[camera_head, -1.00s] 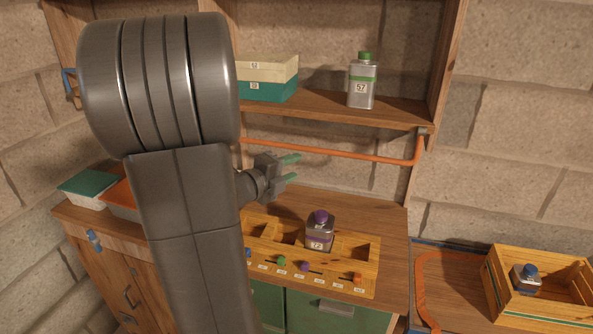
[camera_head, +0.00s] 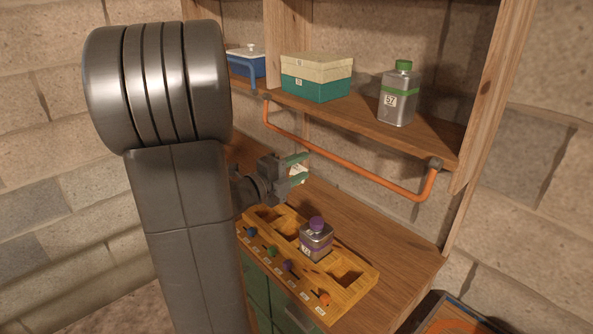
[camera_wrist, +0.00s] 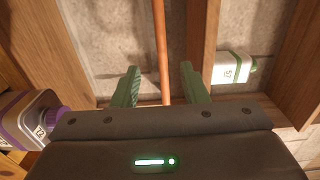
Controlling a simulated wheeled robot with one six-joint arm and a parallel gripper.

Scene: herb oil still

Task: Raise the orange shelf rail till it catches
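The orange shelf rail (camera_head: 345,155) hangs below the front edge of the wall shelf (camera_head: 385,127), with bent ends at pivots on the shelf's left and right. My gripper (camera_head: 302,168) is in front of the wall, just below the left part of the rail in the head view. Its green fingers are apart. In the wrist view my gripper (camera_wrist: 159,88) is open, and the rail (camera_wrist: 162,55) runs lengthwise through the gap between the fingers, apart from both. Its distance from the fingertips cannot be told.
On the shelf stand a cream and teal box (camera_head: 316,77), a green-capped can (camera_head: 398,95) and a blue container (camera_head: 246,64). Below, a wooden rack (camera_head: 357,291) holds a purple-capped bottle (camera_head: 316,240) on the counter (camera_head: 400,250). The counter's right part is clear.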

